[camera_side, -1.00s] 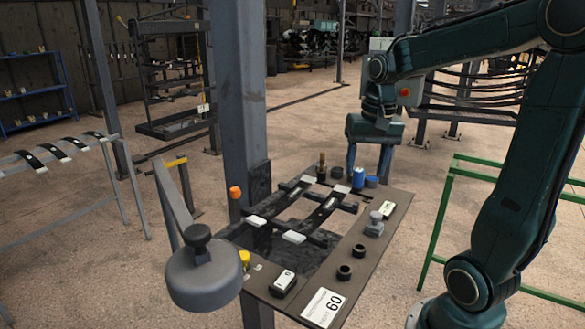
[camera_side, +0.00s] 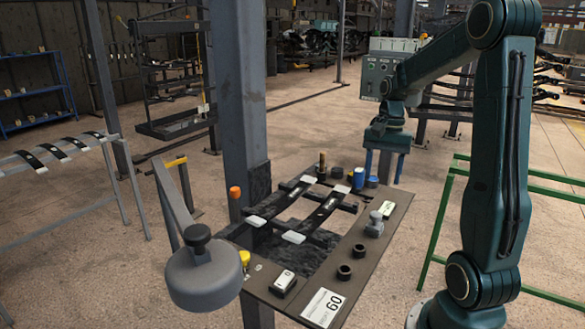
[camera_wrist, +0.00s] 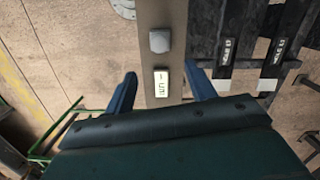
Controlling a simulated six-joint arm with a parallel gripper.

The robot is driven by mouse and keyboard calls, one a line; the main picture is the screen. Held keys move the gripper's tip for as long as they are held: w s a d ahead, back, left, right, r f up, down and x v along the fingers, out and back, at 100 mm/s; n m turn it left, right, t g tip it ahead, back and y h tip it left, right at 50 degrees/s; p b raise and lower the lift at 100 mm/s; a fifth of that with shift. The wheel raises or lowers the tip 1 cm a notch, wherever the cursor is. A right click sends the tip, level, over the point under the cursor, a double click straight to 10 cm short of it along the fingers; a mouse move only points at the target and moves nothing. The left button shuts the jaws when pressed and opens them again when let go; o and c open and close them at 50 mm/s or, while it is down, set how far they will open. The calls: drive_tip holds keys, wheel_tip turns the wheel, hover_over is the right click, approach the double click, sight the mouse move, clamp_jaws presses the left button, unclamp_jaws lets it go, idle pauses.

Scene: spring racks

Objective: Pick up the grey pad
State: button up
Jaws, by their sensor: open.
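The grey pad (camera_side: 375,225) is a small grey block on the right strip of the dark bench top, just in front of a white-labelled block (camera_side: 387,209). In the wrist view the grey pad (camera_wrist: 160,41) lies beyond the labelled block (camera_wrist: 161,83), just ahead of the fingertips. My gripper (camera_side: 385,174) hangs fingers-down above the far right end of the bench, apart from the pad. In the wrist view my gripper (camera_wrist: 160,70) has its blue fingers spread wide with nothing held, and the labelled block shows between them.
A blue cylinder (camera_side: 358,178) and dark knobs stand at the bench's far end. Two dark spring strips with pale end pads (camera_side: 293,237) lie left of the grey pad. Black rings (camera_side: 344,272) sit nearer. A steel column (camera_side: 238,90) and green rail (camera_side: 440,215) flank the bench.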

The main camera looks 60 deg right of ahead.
sight(376, 214)
drive_tip(key=shift+s+a+f, duration=0.1)
drive_tip(key=shift+a+f, duration=0.15)
drive_tip(key=shift+f, duration=1.5)
drive_tip(key=shift+a+f, duration=0.2)
drive_tip(key=shift+f, duration=1.55)
drive_tip(key=shift+s+a+f, duration=0.1)
drive_tip(key=shift+a+f, duration=0.15)
drive_tip(key=shift+f, duration=1.05)
drive_tip(key=shift+a+f, duration=0.2)
drive_tip(key=shift+f, duration=1.05)
drive_tip(key=c, duration=1)
